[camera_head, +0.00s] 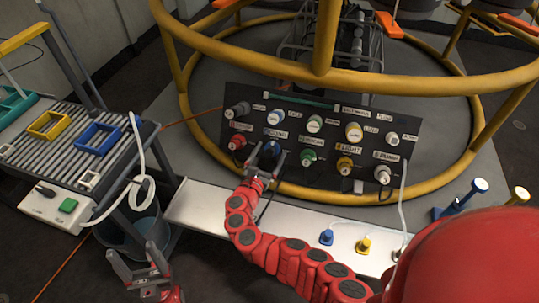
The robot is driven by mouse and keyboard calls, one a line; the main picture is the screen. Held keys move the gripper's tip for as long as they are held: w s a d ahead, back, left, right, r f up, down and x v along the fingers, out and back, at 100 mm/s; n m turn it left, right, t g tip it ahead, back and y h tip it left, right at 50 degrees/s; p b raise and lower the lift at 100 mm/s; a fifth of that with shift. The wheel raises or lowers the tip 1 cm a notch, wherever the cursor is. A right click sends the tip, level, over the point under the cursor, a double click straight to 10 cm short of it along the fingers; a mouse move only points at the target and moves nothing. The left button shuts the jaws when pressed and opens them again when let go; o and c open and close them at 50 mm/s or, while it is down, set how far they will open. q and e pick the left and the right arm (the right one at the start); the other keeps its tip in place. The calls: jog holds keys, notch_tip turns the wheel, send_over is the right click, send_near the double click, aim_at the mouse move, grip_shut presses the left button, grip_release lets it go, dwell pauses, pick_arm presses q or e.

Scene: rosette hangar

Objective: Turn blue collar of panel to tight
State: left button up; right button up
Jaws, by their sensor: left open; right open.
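The dark panel (330,178) stands upright on the grey base, with two rows of round collars and white labels. A blue collar (277,147) in the lower row is partly hidden by my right gripper (265,155). That gripper is open, with its fingers at this collar; I cannot tell whether they touch it. The collar's tight mark is not readable. My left gripper (138,262) is open and empty, low at the left, away from the panel.
Red (237,142), green (308,156) and yellow (345,164) collars flank the blue one. A yellow ring rail (350,82) passes above the panel. A white shelf (205,205) with small blue and yellow plugs runs in front. A slatted table (70,130) stands left.

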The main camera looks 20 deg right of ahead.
jog(key=c, duration=1.4)
jog(key=shift+o, duration=0.2)
